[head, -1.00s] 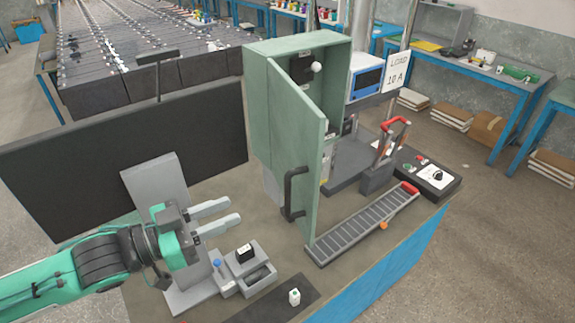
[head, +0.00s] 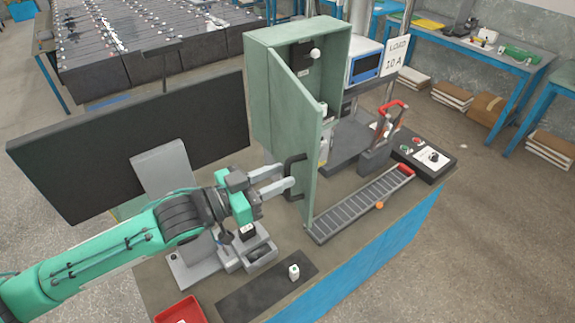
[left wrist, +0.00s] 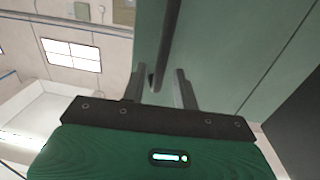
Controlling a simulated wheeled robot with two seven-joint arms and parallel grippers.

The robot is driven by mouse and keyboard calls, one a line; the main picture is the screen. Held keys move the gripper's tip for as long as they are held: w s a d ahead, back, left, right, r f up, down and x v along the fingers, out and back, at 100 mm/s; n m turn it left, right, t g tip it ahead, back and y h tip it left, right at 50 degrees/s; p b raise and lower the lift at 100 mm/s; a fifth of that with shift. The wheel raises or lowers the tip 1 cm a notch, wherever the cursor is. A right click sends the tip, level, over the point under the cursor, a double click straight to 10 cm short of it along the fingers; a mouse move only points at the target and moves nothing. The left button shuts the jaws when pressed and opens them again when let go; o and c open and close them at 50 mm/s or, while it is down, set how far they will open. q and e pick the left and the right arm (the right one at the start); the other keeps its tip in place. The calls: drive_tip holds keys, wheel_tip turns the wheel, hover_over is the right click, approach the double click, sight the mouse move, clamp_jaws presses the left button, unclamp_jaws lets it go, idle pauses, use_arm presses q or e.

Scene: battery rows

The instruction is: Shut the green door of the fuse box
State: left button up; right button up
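The fuse box (head: 262,85) is a green cabinet standing on the bench. Its green door (head: 296,140) stands wide open, swung toward me, and shows its outer face with a dark handle (head: 292,175). My left gripper (head: 283,178) is at the handle with its two fingers apart. In the left wrist view the handle (left wrist: 168,40) comes down between the open fingers (left wrist: 165,88), with the door (left wrist: 225,45) behind. I cannot tell whether the fingers touch the handle. My right gripper is not in view.
A dark panel (head: 120,145) stands behind my left arm. A grey ribbed rheostat (head: 360,205) with a red end lies right of the door. A small white bottle (head: 294,272) stands on a dark mat (head: 262,295). A red tray (head: 182,312) is at the front.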

use_arm(q)
drive_tip(key=shift+p+x, duration=0.4)
drive_tip(key=shift+x, duration=1)
clamp_jaws()
